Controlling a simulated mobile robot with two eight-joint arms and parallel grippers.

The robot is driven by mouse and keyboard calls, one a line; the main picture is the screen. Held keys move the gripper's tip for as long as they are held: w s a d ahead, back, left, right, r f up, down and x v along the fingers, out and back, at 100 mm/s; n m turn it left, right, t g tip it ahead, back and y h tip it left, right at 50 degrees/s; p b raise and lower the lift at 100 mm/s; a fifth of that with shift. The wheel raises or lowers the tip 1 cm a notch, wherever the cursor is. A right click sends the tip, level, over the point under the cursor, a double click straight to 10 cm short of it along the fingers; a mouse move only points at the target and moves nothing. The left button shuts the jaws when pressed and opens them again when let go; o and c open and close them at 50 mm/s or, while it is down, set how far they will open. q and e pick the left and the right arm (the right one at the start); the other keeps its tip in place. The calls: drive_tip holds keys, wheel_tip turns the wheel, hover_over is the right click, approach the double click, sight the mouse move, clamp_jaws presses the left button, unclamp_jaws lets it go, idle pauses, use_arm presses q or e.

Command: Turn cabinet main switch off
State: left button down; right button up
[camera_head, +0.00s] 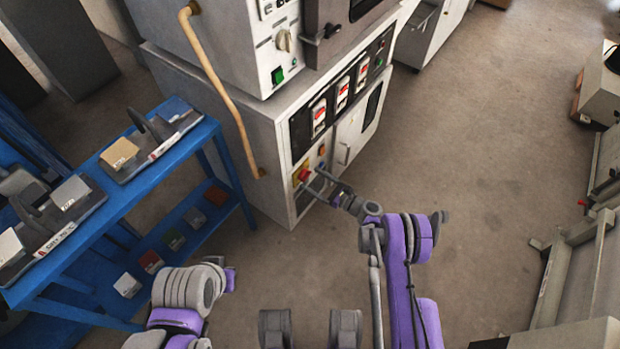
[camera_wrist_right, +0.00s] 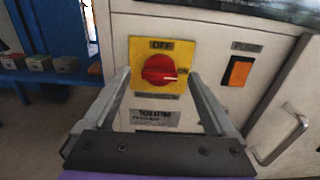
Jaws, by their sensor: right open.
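The cabinet main switch (camera_wrist_right: 160,70) is a red rotary knob on a yellow plate marked OFF at the top, on the white cabinet front. Its white pointer mark points right, toward the ON side. In the head view the switch (camera_head: 303,174) is low on the cabinet's left front. My right gripper (camera_wrist_right: 160,76) is open, with one finger on each side of the red knob in the wrist view; I cannot tell whether they touch it. In the head view my right gripper (camera_head: 312,184) reaches the panel. My left arm shows at lower left, but its gripper fingers are not visible.
An orange switch (camera_wrist_right: 239,72) sits right of the main switch, beside a cabinet door handle (camera_wrist_right: 281,142). A blue rack (camera_head: 110,205) with tile samples stands at left. A tan hose (camera_head: 222,95) hangs down the cabinet's left side.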

drive_tip(key=shift+x, duration=0.95)
drive_tip(key=shift+c, duration=0.3)
drive_tip(key=c, duration=1.3)
drive_tip(key=n+b, duration=0.1)
drive_tip(key=n, duration=0.5)
drive_tip(key=n+b, duration=0.2)
drive_tip(key=n, duration=0.3)
drive_tip(key=n+b, duration=0.2)
drive_tip(key=n, duration=0.4)
drive_tip(key=shift+s+a+f+n, duration=0.1)
drive_tip(key=shift+s+f+n, duration=0.1)
drive_tip(key=shift+f+n, duration=0.1)
drive_tip(key=shift+n, duration=0.3)
